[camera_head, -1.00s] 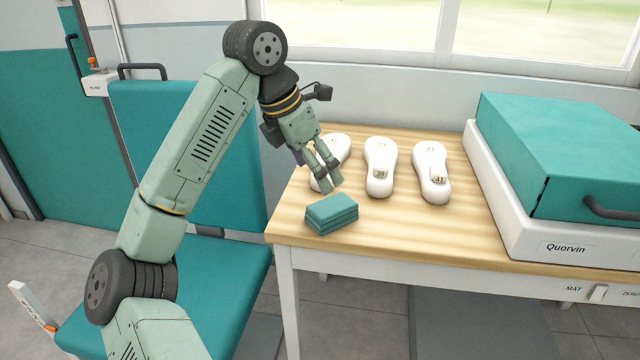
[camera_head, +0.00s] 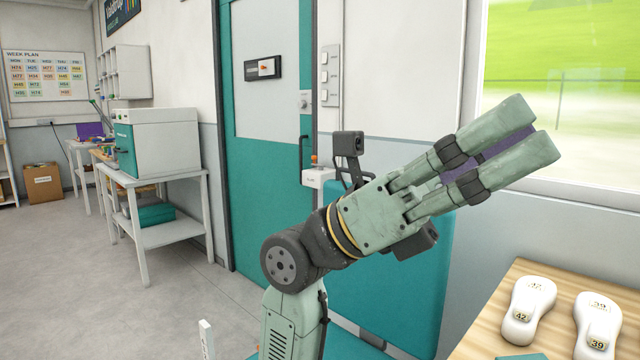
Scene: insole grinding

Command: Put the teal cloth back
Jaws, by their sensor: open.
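The folded teal cloth (camera_head: 522,357) shows only as a sliver at the bottom edge of the view, lying on the wooden table (camera_head: 475,347). The rest of it is cut off by the frame. My gripper (camera_head: 535,131) is raised well above the table, in front of the window and wall, pointing up and to the right. Its two fingers are apart and I see nothing between them except the purple inner pads. It is clear of the cloth.
White shoe-shaped forms marked 42 (camera_head: 528,308) and 39 (camera_head: 598,325) stand on the table. A teal chair (camera_head: 385,300) is behind my arm. A teal door (camera_head: 265,180) is behind it. At left, a white bench (camera_head: 160,232) holds a box-like machine (camera_head: 165,145); the grey floor there is open.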

